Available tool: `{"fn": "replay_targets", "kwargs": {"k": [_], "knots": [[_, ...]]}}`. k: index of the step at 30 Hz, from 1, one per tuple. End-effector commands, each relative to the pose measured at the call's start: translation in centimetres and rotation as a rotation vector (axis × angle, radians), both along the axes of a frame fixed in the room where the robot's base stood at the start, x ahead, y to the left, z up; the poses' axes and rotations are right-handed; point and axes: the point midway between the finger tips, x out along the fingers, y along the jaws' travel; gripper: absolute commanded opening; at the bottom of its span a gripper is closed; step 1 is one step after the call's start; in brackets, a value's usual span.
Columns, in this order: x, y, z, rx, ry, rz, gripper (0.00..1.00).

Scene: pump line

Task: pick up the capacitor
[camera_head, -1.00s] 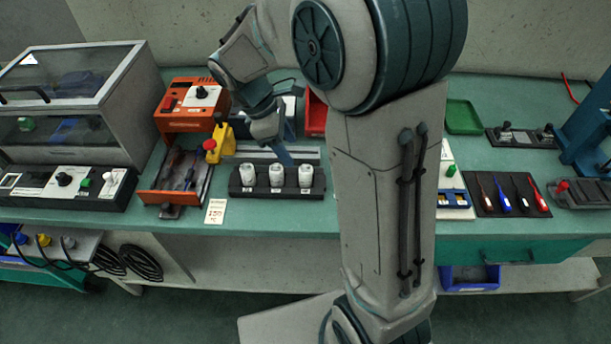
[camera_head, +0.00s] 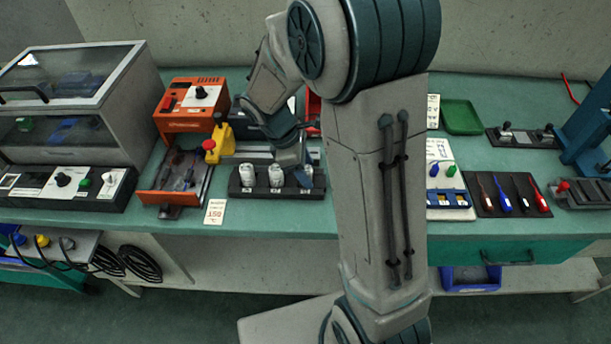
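Three white cylinders that look like capacitors stand upright in a row in a black holder (camera_head: 238,190) on the bench: a left capacitor (camera_head: 247,173), a middle capacitor (camera_head: 276,176) and a right capacitor (camera_head: 308,172). My gripper (camera_head: 301,180) points down at the right capacitor and partly hides it. Only a blue-grey finger shows clearly, so its opening is unclear. I cannot tell whether it touches the capacitor.
An orange unit (camera_head: 190,125) with a yellow clamp (camera_head: 222,140) and red knob stands left of the holder. A label card (camera_head: 215,211) lies in front. My arm hides the bench's middle. A green tray (camera_head: 461,117) and a screwdriver mat (camera_head: 510,208) lie right.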

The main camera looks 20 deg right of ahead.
Motion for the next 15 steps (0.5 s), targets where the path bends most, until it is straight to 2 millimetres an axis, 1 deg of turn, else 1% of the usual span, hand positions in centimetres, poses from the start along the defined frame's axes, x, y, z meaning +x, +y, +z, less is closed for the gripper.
{"fn": "replay_targets", "kwargs": {"k": [1,4,5,15], "knots": [[0.01,0.02,0.01,0.0,0.0,0.0,0.39],[0.01,0.03,0.02,0.0,0.0,0.0,0.11],[0.01,0.03,0.02,0.0,0.0,0.0,0.07],[0.03,0.04,0.25,0.001,-0.002,-0.001,0.07]]}}
